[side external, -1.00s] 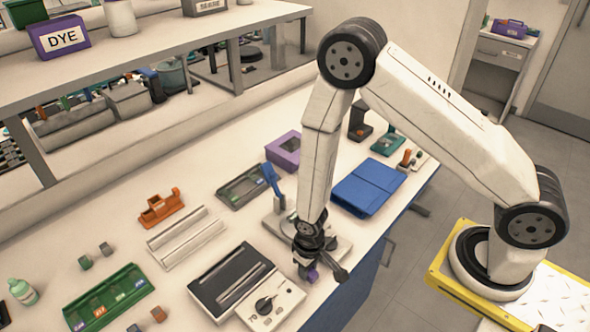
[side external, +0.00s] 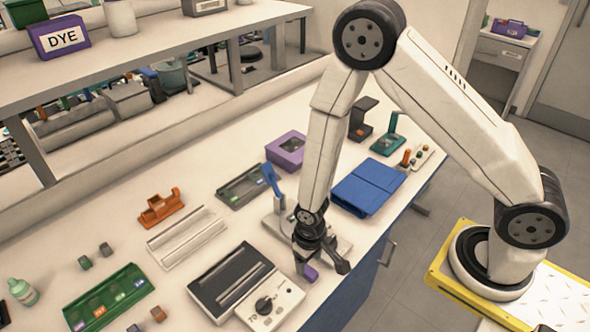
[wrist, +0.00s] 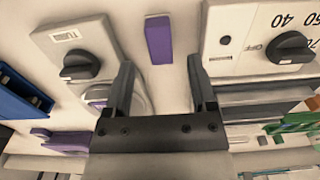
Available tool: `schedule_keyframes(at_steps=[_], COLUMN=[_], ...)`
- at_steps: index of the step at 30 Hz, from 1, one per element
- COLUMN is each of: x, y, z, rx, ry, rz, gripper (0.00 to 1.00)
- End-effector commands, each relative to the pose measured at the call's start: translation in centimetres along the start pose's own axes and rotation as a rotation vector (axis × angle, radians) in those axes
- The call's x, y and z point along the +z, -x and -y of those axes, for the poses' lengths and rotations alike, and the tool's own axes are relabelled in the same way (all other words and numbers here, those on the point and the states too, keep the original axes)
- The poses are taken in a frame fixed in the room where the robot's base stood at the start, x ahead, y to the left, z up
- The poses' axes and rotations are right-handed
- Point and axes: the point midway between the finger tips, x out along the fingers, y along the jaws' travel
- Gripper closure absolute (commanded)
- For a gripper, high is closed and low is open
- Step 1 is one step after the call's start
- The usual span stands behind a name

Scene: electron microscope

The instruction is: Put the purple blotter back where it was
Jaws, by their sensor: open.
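A small purple block (side external: 311,273), which looks like the blotter, rests on the white bench beside the grey device with a dial. In the wrist view the purple block (wrist: 158,40) lies between two devices, just beyond my fingertips and lined up with the gap between them. My gripper (side external: 322,268) points down over it in the side view. The gripper (wrist: 161,64) is open, with nothing held between its fingers. The block looks apart from both fingers. A purple patch (wrist: 97,95) on the left device is partly hidden by the left finger.
The dial device (side external: 268,302) stands left of my gripper, and a pale device (side external: 342,247) behind it. A blue case (side external: 368,187), purple box (side external: 287,150), white rack (side external: 187,237) and green tray (side external: 108,298) crowd the bench. The bench's front edge is close to my gripper.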

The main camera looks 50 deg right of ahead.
Motion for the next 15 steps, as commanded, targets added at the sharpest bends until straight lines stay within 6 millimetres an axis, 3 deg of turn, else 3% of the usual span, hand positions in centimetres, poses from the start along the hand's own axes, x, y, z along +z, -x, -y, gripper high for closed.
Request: schedule_keyframes(at_steps=[15], x=[-0.1], y=[5.6], z=[0.0], rx=[-0.001], ry=[0.000], rz=[-0.003], gripper=[0.28])
